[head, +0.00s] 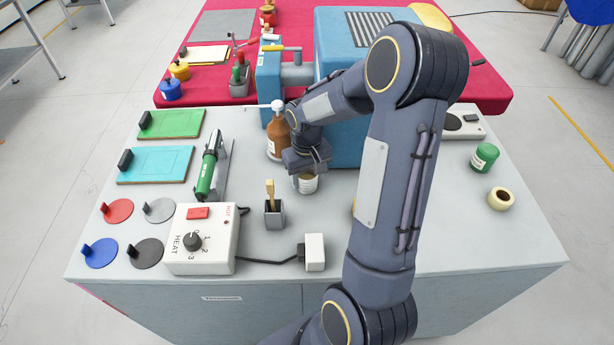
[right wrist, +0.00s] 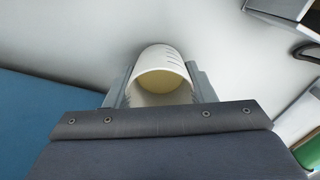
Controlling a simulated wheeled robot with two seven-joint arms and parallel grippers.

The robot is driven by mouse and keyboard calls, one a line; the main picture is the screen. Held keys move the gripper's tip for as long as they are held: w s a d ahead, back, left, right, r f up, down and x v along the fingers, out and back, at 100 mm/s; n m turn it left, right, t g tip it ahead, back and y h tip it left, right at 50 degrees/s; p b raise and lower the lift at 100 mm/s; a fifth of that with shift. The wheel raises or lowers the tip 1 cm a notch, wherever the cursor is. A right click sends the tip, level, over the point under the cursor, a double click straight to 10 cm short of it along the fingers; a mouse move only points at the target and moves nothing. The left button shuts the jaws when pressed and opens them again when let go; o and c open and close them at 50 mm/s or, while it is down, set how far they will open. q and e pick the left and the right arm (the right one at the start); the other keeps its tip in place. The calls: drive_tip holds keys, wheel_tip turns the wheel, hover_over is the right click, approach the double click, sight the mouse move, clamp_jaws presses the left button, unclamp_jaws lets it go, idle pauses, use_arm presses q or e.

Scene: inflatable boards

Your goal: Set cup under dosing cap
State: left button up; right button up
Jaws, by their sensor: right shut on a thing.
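A white cup (head: 307,185) with dark marks on its wall is held between the jaws of my right gripper (head: 306,168), just right of and nearer than the brown bottle. In the right wrist view the cup (right wrist: 160,68) sits between both fingers, and its inside looks pale yellow. I cannot tell whether its base touches the table. The brown bottle (head: 278,138) stands upright, topped by a white dosing cap (head: 277,106) whose thin spout points left. My forearm hides part of the bottle's right side. My left gripper is not in view.
A blue machine (head: 340,45) stands behind the bottle. A grey holder (head: 274,214) with a brush stands in front of the cup. A heat control box (head: 203,240) and a green tool (head: 208,172) are to the left.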

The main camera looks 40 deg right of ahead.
drive_tip(key=shift+f, duration=0.15)
drive_tip(key=o, duration=1)
drive_tip(key=shift+c, duration=0.2)
